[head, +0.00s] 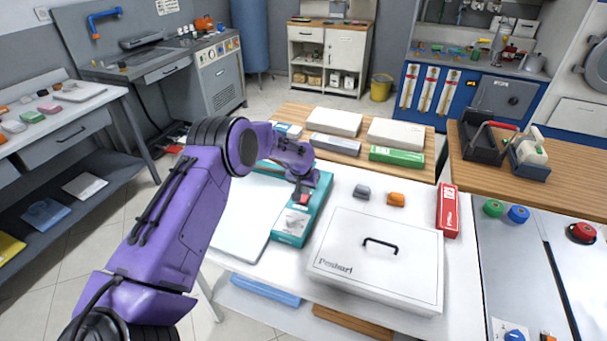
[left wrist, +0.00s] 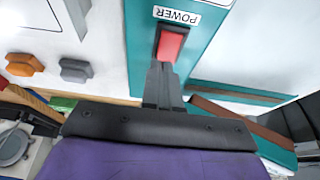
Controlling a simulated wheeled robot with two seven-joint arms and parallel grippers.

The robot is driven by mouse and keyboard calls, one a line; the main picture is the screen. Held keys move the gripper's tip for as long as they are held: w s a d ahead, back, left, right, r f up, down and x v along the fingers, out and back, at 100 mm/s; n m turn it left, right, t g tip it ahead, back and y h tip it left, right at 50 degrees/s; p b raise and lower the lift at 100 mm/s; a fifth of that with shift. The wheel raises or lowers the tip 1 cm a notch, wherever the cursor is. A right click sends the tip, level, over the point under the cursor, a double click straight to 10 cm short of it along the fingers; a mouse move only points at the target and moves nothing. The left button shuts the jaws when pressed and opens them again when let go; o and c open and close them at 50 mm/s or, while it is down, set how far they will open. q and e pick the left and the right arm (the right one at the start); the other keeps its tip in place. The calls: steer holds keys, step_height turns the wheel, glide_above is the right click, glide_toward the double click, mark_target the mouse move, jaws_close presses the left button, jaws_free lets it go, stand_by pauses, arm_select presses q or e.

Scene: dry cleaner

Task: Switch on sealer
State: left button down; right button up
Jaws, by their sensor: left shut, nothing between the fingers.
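The sealer (head: 287,238) is a teal device with a white panel on the white table. In the left wrist view its teal body (left wrist: 143,25) carries a white POWER label (left wrist: 178,15) beside a red rocker switch (left wrist: 173,43). My left gripper (head: 302,198) is over the sealer, fingers pointing at the switch. In the left wrist view the closed fingers (left wrist: 161,66) are empty, with tips at the switch's near end, partly covering it. I cannot tell whether they touch it. My right gripper is not in view.
A white lidded box (head: 375,275) with a black handle stands right of the sealer. Grey (head: 361,191) and orange (head: 396,199) knob-like pieces and a red box (head: 448,211) lie behind it. White and green boxes (head: 397,156) sit on a wooden surface beyond.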

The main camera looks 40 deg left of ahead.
arm_select(q)
steer(key=b+v, duration=0.3)
steer(key=v, duration=0.9)
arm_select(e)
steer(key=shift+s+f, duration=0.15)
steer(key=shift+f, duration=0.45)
arm_select(q)
steer(key=shift+f, duration=0.1)
